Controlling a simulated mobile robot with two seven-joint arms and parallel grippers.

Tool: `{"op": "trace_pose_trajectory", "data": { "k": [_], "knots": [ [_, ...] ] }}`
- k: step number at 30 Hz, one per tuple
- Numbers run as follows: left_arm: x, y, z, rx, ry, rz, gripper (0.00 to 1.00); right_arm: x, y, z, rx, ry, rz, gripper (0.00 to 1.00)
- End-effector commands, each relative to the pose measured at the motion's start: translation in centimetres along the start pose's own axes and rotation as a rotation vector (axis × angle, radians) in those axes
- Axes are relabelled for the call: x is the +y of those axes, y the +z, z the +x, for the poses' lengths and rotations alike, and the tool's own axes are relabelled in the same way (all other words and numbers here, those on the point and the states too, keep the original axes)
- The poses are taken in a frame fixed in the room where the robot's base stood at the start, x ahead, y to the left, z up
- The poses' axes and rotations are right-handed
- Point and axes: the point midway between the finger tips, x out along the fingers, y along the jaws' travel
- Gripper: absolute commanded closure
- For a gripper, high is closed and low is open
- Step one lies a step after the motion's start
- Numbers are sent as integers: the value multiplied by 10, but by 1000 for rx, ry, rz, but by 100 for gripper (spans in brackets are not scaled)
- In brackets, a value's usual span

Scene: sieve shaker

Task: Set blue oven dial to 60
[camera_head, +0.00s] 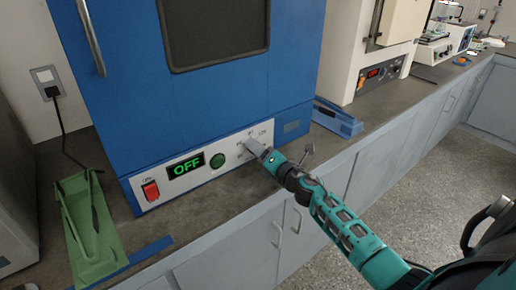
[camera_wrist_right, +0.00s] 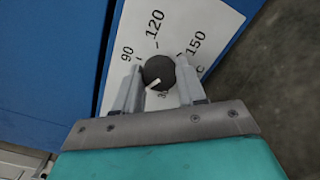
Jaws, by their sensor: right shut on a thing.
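The blue oven (camera_head: 115,80) stands on the counter, with a white control panel (camera_head: 188,178) along its lower front. Its display (camera_head: 186,167) reads OFF in green. My right gripper (camera_head: 256,147) is at the dial on the panel's right side. In the right wrist view the black round dial (camera_wrist_right: 158,71) sits between my two fingers (camera_wrist_right: 158,82), which are shut on its sides. The dial's white pointer mark slants to the lower left. Labels 90, 120 and 150 are readable around the dial; a lower label is partly hidden. My left gripper is out of view.
A red switch (camera_head: 151,190) and a green round button (camera_head: 217,161) are on the panel. A green rack (camera_head: 92,240) is left on the counter, and a blue tray (camera_head: 338,118) is right of the oven. A beige oven (camera_head: 342,55) stands behind the tray.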

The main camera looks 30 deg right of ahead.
Motion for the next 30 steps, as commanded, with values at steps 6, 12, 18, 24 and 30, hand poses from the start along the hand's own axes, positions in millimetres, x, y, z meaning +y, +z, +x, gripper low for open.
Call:
{"op": "trace_pose_trajectory", "data": {
  "k": [6, 12, 18, 24, 30],
  "knots": [
    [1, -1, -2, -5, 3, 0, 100, 0, 0, 0, 1, -1, 60, 91],
    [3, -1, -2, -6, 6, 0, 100, 0, 0, 0, 1, -1, 76, 91],
    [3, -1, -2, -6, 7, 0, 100, -1, 0, 0, 1, -1, 76, 91],
    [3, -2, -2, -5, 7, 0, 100, 0, 0, 0, 1, -1, 75, 52],
    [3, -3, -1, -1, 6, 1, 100, 0, 0, 0, 1, 0, 75, 34]
  ]
}}
